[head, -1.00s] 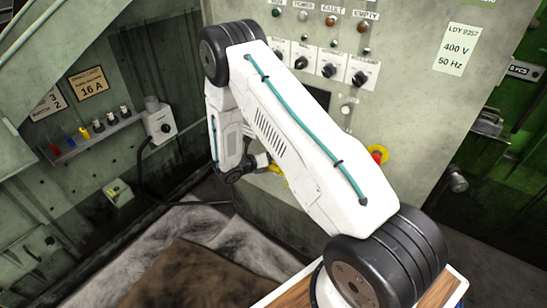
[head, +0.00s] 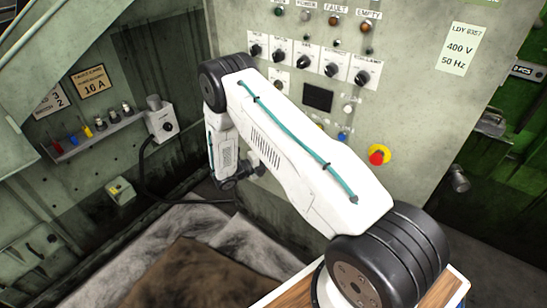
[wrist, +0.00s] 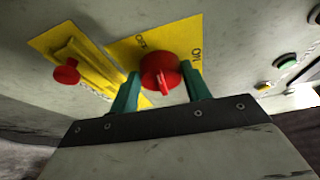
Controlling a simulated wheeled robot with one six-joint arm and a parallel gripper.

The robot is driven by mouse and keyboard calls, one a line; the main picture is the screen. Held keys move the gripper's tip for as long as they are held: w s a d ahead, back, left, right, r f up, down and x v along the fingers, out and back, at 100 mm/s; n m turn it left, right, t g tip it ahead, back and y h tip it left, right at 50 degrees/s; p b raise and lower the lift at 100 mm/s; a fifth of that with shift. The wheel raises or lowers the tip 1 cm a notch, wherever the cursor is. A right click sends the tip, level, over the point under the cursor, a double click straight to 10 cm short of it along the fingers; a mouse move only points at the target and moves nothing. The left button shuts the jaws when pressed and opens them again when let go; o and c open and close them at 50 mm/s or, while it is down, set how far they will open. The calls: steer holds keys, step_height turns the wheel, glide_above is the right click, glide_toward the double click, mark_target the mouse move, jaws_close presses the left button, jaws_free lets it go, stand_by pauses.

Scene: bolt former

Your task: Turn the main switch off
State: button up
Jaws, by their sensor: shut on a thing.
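The main switch, a red rotary knob (wrist: 162,74) on a yellow plate (wrist: 140,45), is in the middle of the wrist view. Black lettering, partly readable, shows beside it on the plate. My gripper (wrist: 160,80) has its two green fingers on either side of the knob, shut on it. The knob's raised grip bar points roughly toward my gripper's base in this view. In the head view my arm covers the switch, and my fingers cannot be made out.
Left of the switch, a red knob (wrist: 66,72) sits by a yellow bar. A green button (wrist: 287,62) is at right. In the head view, a red emergency stop (head: 377,156) and a row of black selectors (head: 305,60) show on the cabinet. A grey socket box (head: 161,121) is at left.

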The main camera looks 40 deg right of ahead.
steer(key=shift+w+n, duration=0.1)
steer(key=shift+n, duration=0.4)
steer(key=o, duration=0.9)
steer(key=shift+o, duration=0.2)
steer(key=shift+a, duration=0.1)
steer(key=a, duration=0.7)
steer(key=shift+w+a, duration=0.15)
steer(key=shift+a, duration=0.15)
steer(key=shift+f, duration=0.1)
